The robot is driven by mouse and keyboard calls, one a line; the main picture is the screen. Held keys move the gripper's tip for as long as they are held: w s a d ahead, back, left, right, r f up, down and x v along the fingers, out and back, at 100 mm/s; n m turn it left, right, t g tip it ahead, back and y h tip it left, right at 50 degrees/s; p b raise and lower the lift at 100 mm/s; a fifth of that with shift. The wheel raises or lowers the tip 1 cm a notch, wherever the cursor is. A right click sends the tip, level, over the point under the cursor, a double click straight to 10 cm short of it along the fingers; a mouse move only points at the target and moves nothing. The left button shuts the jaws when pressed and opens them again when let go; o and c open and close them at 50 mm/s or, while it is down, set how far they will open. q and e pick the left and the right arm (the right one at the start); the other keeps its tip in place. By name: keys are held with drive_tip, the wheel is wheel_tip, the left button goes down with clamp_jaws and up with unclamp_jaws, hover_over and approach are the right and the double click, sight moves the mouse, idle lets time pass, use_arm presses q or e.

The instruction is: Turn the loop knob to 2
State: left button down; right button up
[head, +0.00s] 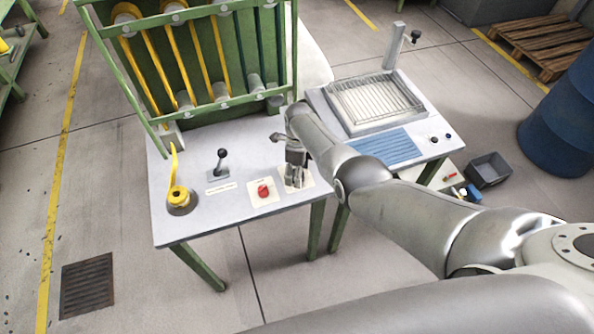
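My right arm comes in from the right, and its gripper (294,176) points down over a cream plate (305,181) at the right front of the grey table. The gripper covers most of this plate, so any knob on it is hidden. I cannot tell whether the fingers touch or hold something there. To its left, apart from the gripper, a red round knob (264,190) sits on another cream plate (254,199). Its markings are too small to read. No knob is legibly labelled as the loop knob. My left gripper is not in view.
The table (225,206) also bears a black-knobbed lever (222,161) and a yellow-handled part (177,193). A green frame (190,60) with yellow bars stands behind. A second table with a grated tray (375,102) stands at right. A grey bin (488,170) is on the floor.

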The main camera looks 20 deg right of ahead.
idle(0.3)
wheel_tip(320, 180, up, 12)
drive_tip(key=shift+w+d, duration=0.2)
drive_tip(key=shift+w, duration=0.15)
idle(0.3)
drive_tip(key=shift+f, duration=0.1)
idle(0.3)
